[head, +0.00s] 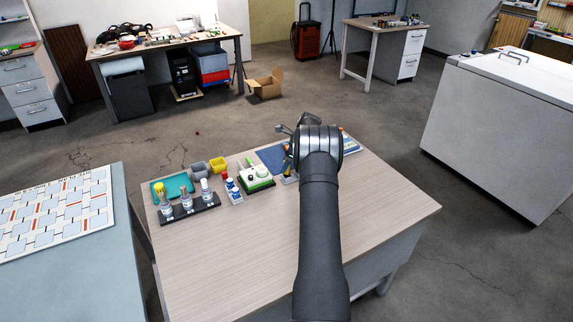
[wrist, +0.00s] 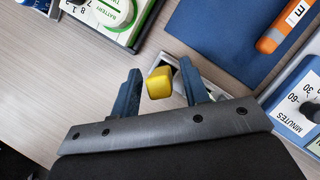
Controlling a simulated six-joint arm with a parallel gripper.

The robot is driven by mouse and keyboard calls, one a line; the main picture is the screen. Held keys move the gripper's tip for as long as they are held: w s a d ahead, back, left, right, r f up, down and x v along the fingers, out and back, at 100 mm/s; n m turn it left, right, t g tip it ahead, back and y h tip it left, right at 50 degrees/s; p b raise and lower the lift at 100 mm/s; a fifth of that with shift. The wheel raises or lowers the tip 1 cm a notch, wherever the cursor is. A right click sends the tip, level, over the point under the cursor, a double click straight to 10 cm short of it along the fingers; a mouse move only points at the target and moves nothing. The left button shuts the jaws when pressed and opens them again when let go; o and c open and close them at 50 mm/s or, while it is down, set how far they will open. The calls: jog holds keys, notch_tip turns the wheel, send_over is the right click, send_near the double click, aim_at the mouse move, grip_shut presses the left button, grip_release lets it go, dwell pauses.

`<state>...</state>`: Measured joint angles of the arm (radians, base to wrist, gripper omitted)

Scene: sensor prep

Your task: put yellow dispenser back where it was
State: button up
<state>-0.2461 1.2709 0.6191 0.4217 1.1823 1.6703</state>
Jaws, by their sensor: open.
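A yellow block-shaped top (wrist: 159,83), which may be the yellow dispenser, lies between the open fingers of my gripper (wrist: 159,68) in the wrist view. Clear space shows on its left; whether the right finger touches it, I cannot tell. A small pale-rimmed holder (wrist: 178,64) is just behind it. In the head view a small yellow upright thing (head: 287,171) shows beside my arm, which hides most of this spot.
A green-and-white battery tester (head: 256,179) stands left of my gripper. A blue mat (wrist: 217,30) with an orange marker (wrist: 283,27) and a minutes timer (wrist: 296,100) lie to the right. Grey and yellow bins (head: 217,164) stand at the back. The table's front right (head: 390,215) is clear.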

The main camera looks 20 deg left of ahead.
jog(key=shift+r, duration=0.4)
jog(key=v, duration=1.2)
jog(key=shift+r, duration=0.2)
jog(key=x, duration=1.2)
jog(key=shift+f, duration=0.65)
jog(key=shift+r, duration=0.25)
jog(key=shift+f, duration=0.1)
